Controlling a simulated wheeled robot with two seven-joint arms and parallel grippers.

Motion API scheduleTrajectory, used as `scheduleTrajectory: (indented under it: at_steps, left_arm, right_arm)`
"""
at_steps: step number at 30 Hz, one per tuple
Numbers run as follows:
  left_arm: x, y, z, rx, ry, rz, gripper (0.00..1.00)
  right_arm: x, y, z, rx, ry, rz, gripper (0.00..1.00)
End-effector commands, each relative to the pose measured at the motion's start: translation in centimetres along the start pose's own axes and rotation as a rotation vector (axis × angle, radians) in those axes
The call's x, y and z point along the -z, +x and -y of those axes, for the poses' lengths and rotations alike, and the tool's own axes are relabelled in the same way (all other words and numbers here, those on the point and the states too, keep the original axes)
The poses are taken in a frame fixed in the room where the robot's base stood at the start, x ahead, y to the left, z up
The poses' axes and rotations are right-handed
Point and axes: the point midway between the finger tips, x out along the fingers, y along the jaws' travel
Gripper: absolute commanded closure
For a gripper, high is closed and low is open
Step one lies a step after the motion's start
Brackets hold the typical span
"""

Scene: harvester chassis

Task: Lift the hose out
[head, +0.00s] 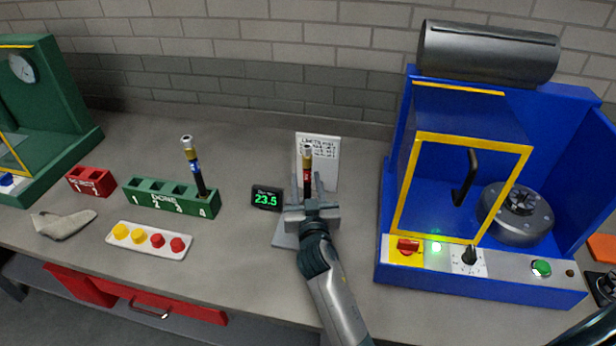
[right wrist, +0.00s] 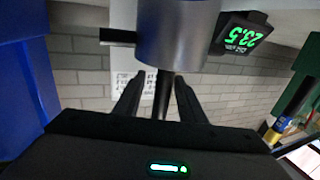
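A hose (head: 307,160) with a red band and a brass-coloured end stands upright in a grey fixture (head: 286,240) at the middle of the bench. My right gripper (head: 305,182) is at the fixture, with one finger on each side of the hose. In the right wrist view the dark hose (right wrist: 163,95) runs between the spread fingers, with a gap visible on at least one side. A grey cylinder (right wrist: 178,30) hides one end of it. My left gripper is out of view.
A small display (head: 266,198) reading 23.5 stands left of the fixture, with a white sign (head: 326,152) behind. A green rack (head: 150,198) holds a blue-banded hose (head: 194,165). A blue machine (head: 400,275) stands to the right, a tray of coloured caps (head: 150,251) to the left.

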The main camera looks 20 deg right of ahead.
Motion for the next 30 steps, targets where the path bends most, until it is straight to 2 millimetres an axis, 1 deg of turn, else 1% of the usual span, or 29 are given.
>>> scheduleTrajectory:
  at_steps: [3, 6, 8, 15, 18, 19, 20, 21, 23, 27, 30]
  left_arm:
    - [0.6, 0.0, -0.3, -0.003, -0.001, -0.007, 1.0]
    - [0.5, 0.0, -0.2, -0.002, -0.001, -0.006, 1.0]
    - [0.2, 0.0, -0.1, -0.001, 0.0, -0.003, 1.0]
    - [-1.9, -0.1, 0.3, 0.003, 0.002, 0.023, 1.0]
    - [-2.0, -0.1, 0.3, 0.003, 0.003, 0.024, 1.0]
    - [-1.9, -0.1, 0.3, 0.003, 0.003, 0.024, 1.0]
    - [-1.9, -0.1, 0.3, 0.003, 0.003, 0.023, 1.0]
    - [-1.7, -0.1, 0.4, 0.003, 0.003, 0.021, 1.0]
    - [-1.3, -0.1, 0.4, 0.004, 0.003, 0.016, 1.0]
    - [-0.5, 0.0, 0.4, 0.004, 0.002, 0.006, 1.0]
    - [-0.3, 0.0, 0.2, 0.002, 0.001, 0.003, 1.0]
  right_arm:
    - [-0.1, -0.2, 0.1, 0.0, 0.0, 0.001, 0.63]
    - [-0.1, -0.2, 0.1, -0.001, 0.0, 0.001, 0.63]
    - [-0.1, -0.2, 0.1, -0.001, 0.0, 0.001, 0.63]
    - [-0.1, -0.2, 0.1, -0.001, 0.0, 0.001, 0.63]
    - [-0.1, -0.2, 0.1, -0.001, 0.0, 0.001, 0.63]
    - [0.0, -0.2, 0.1, -0.001, 0.0, 0.0, 0.68]
    - [0.0, -0.2, 0.1, -0.001, 0.0, 0.0, 0.75]
    - [0.0, -0.2, 0.1, -0.001, 0.0, 0.0, 0.85]
    - [0.0, -0.2, 0.1, -0.001, 0.0, 0.0, 0.99]
    - [0.1, -0.2, 0.1, 0.0, 0.0, -0.001, 1.0]
    - [0.1, -0.2, 0.1, 0.0, 0.0, -0.002, 1.0]
